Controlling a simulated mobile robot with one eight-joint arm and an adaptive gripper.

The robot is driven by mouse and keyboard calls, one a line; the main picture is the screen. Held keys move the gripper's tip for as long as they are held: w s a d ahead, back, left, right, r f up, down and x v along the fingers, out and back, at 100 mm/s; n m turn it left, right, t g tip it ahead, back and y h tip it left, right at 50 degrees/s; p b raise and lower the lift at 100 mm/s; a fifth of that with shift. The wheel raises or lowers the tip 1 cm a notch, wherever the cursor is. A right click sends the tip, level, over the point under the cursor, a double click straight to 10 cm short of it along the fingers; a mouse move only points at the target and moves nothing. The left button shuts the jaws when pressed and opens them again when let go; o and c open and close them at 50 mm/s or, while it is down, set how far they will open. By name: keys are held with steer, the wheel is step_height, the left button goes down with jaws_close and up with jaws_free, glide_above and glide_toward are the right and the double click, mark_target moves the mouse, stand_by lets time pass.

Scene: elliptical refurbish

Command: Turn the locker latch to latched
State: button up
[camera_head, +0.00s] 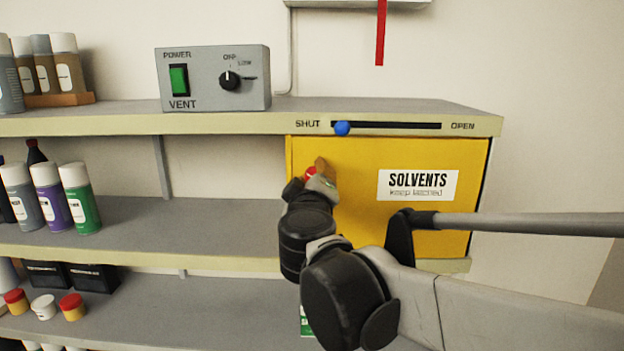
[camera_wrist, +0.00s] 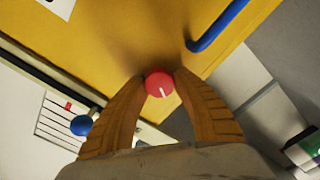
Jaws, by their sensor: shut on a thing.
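The yellow solvents locker (camera_head: 350,210) is on the shelf unit, its door face towards me. The latch is a small red knob (camera_wrist: 158,82) with a short white line on its face; it also shows partly in the head view (camera_head: 310,173), near the door's upper left. My gripper (camera_wrist: 158,84) is shut on the red knob, one tan fingertip on each side. In the head view my gripper (camera_head: 317,172) hides part of the knob and door. I cannot read latch position marks in either view.
A blue slider knob (camera_head: 342,128) sits near SHUT on the slot above the door. A blue bar handle (camera_wrist: 218,25) is on the door near the latch. A vent control box (camera_head: 213,78) stands on the top shelf. Spray cans (camera_head: 80,198) stand at left.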

steer(key=n+b, duration=0.1)
steer(key=n, duration=0.4)
steer(key=shift+n, duration=0.4)
stand_by(0.4)
steer(key=o, duration=1.2)
steer(key=shift+w, duration=0.1)
steer(key=s, duration=1.2)
steer(key=shift+a, duration=0.2)
steer(key=shift+f, duration=0.1)
